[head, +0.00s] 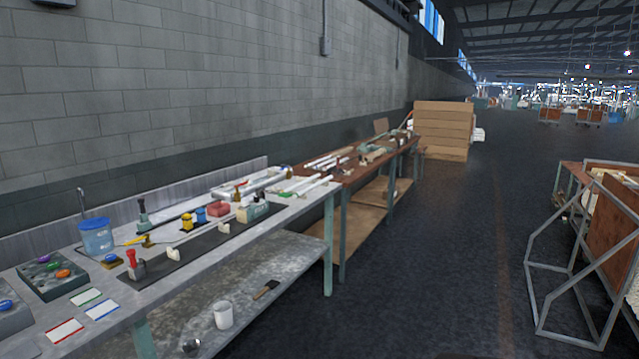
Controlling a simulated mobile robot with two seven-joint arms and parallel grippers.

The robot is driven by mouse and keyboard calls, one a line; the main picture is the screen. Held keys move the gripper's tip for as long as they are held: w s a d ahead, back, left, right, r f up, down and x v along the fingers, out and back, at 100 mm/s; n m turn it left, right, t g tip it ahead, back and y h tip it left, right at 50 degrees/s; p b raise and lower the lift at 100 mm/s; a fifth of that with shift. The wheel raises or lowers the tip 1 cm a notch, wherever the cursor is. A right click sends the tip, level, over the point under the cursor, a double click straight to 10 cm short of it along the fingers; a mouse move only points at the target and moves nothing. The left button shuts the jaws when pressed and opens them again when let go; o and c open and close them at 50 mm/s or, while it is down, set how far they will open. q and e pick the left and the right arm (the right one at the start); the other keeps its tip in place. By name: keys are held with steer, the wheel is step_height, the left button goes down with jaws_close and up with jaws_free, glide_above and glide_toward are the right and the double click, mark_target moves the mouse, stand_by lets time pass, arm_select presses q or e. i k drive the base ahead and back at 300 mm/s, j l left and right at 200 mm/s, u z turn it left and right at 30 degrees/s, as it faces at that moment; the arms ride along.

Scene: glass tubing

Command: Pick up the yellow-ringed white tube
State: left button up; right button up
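Several white tubes (308,186) lie at the far end of the near metal workbench (225,253). More white tubes (326,161) lie on the brown table (350,172) behind it. They are small at this distance, and I cannot tell which one has a yellow ring. Neither of my grippers shows in the head view.
The bench holds a blue bucket (97,236), a dark mat (180,262) with small tools, a yellow container (187,222) and a red box (218,208). A white cup (223,314) stands on the lower shelf. A metal-framed cart (575,262) stands right; floor between is clear.

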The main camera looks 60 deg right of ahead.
mark_target(296, 186)
steer(key=i+l+z, duration=0.1)
steer(key=z, duration=0.3)
steer(key=i+l+z, duration=0.1)
steer(key=z, duration=0.25)
steer(key=i+l+z, duration=0.15)
steer(key=z, duration=0.25)
steer(key=i+l+z, duration=0.15)
steer(key=z, duration=0.2)
steer(key=i+j+z, duration=0.1)
steer(key=i+z, duration=0.3)
steer(key=i, duration=0.95)
